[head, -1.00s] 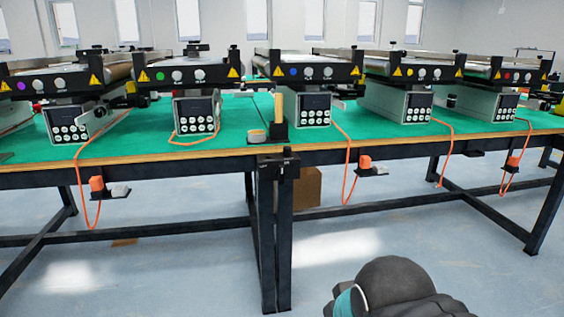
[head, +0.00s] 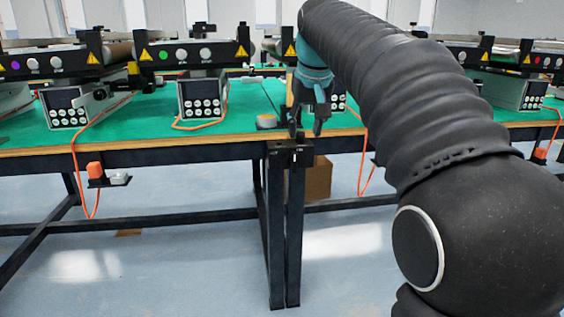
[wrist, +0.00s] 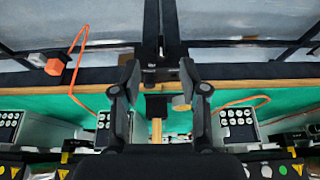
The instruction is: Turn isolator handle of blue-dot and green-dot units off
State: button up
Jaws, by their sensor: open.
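The green-dot unit (head: 185,60) stands on the table left of centre, its keypad panel (head: 202,98) facing me. The blue-dot unit is mostly behind my arm; part of its panel (head: 338,103) shows. A small black fitting (head: 291,152) with white marks sits at the table edge above the paired legs; I cannot tell whether it carries the isolator handles. My gripper (head: 306,131) is open and empty, pointing down just above that fitting. In the wrist view the fitting (wrist: 160,75) lies between the spread fingers (wrist: 158,64).
The purple-dot unit (head: 55,62) is at left, the red-dot unit (head: 520,92) at right. A cardboard box (head: 318,178) is under the table.

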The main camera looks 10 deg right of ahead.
send_near(294, 153)
notch_tip(294, 153, up, 2)
jog(key=s, duration=0.2)
jog(key=w, duration=0.1)
jog(key=b+x, duration=0.4)
jog(key=x, duration=0.9)
jog(key=shift+w+f+b, duration=0.1)
jog(key=shift+f+b, duration=0.1)
jog(key=shift+b, duration=0.15)
grip_shut()
